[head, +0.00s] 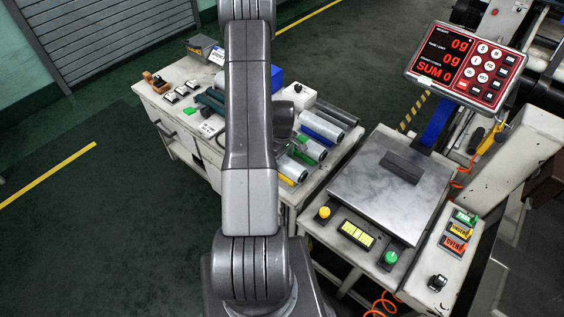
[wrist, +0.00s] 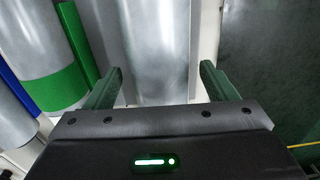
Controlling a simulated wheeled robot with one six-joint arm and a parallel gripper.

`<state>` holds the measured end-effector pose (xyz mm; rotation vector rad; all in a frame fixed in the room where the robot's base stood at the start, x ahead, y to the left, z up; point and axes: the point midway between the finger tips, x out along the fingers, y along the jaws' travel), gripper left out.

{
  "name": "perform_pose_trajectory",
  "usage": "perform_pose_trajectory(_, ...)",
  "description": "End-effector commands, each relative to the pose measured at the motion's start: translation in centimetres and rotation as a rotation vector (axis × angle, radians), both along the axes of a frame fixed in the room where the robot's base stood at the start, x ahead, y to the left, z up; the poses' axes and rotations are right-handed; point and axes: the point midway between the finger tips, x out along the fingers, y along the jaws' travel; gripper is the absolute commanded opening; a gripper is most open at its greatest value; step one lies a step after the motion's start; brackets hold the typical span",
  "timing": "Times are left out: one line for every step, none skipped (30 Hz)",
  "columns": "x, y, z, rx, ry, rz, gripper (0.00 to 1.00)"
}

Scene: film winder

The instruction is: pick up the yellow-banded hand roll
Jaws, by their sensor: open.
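The yellow-banded hand roll (head: 291,170) lies at the near end of a row of silver rolls on the bench; its yellow band shows beside my arm, which hides part of it. In the wrist view, my gripper (wrist: 162,72) is open, with one green finger on each side of a plain silver roll (wrist: 155,45). This roll lies beside the green-banded one, which fits the yellow-banded roll's place, but no yellow band shows there. I cannot tell whether the fingers touch it. In the head view the gripper is mostly hidden behind my arm.
The green-banded roll (wrist: 48,75) lies close to the left finger, with a blue-banded roll (wrist: 15,105) beyond it. The floor (wrist: 270,60) is open on the right. A scale plate (head: 385,190) stands right of the bench (head: 190,140), below a red display (head: 465,65).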

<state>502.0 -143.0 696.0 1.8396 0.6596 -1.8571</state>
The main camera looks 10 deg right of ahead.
Motion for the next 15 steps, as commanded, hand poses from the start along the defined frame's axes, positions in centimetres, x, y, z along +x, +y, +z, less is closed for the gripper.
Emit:
perform_pose_trajectory(0.02,0.01,-0.14,-0.001,-0.001,0.000,0.79)
perform_pose_trajectory(0.03,0.01,-0.19,0.000,-0.001,0.000,0.79)
perform_pose_trajectory(0.03,0.01,-0.23,0.000,-0.001,0.000,0.79)
perform_pose_trajectory(0.03,0.01,-0.24,0.000,-0.001,0.000,0.79)
perform_pose_trajectory(0.03,0.01,-0.23,0.000,-0.001,0.000,0.79)
perform_pose_trajectory(0.03,0.01,-0.23,0.000,-0.001,0.000,0.79)
perform_pose_trajectory(0.03,0.02,-0.23,0.000,-0.001,0.000,0.79)
perform_pose_trajectory(0.03,0.02,-0.23,0.000,-0.001,0.000,0.79)
perform_pose_trajectory(0.02,0.01,-0.23,0.000,-0.001,0.000,0.71)
perform_pose_trajectory(0.02,0.01,-0.23,0.000,-0.001,0.000,0.65)
perform_pose_trajectory(0.02,0.01,-0.22,0.000,-0.001,0.000,0.59)
perform_pose_trajectory(0.02,0.01,-0.22,-0.001,-0.001,0.000,0.51)
perform_pose_trajectory(0.02,0.01,-0.22,-0.001,-0.001,0.000,0.46)
perform_pose_trajectory(0.01,0.02,-0.22,-0.001,-0.001,0.000,0.40)
perform_pose_trajectory(0.00,0.01,-0.22,0.000,0.000,0.000,0.32)
